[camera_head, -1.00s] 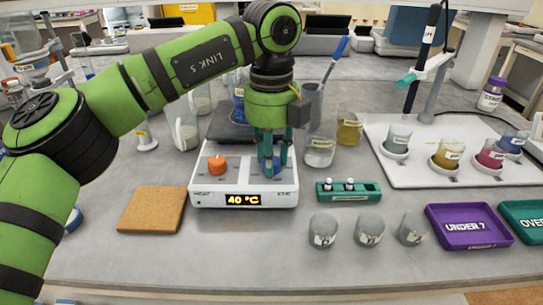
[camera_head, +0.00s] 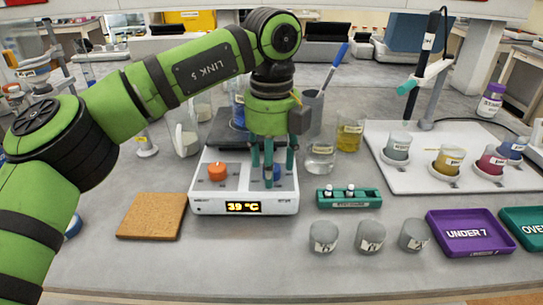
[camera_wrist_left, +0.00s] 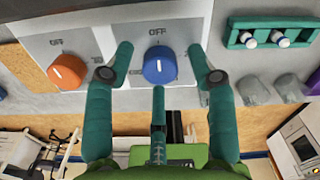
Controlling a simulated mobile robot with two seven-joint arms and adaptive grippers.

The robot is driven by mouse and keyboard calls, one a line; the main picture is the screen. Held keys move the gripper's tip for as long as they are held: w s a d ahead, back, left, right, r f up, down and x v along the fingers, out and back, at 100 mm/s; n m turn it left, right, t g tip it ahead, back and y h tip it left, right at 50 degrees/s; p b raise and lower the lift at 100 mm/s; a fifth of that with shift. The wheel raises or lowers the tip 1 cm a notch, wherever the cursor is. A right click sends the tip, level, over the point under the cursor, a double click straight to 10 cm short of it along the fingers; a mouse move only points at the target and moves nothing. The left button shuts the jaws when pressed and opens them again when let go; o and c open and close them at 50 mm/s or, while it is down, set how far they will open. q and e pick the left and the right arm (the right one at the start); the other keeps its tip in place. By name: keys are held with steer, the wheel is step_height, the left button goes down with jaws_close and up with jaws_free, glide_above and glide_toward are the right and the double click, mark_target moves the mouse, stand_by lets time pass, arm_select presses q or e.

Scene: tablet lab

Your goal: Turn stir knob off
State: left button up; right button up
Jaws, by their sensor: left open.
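The hot plate stirrer (camera_head: 200,203) stands in the middle of the bench, its display reading 39 °C. Its blue stir knob (camera_wrist_left: 160,65) is on the right of the front face, with an OFF mark above it in the left wrist view. The white pointer line on the knob points up toward that mark. The orange heat knob (camera_wrist_left: 68,72) is on the left. My left gripper (camera_head: 272,176) is open, its teal fingers spread around the blue knob and apart from it. In the head view the fingers partly hide the blue knob (camera_head: 271,173). My right gripper is not in view.
A cork mat (camera_head: 151,216) lies left of the stirrer. A green vial rack (camera_head: 348,197) and several small grey cups (camera_head: 323,236) stand to the right. Glass beakers (camera_head: 320,158) stand close behind. A purple tray (camera_head: 468,232) is farther right.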

arm_select(q)
step_height(320, 180, up, 12)
stand_by(0.5)
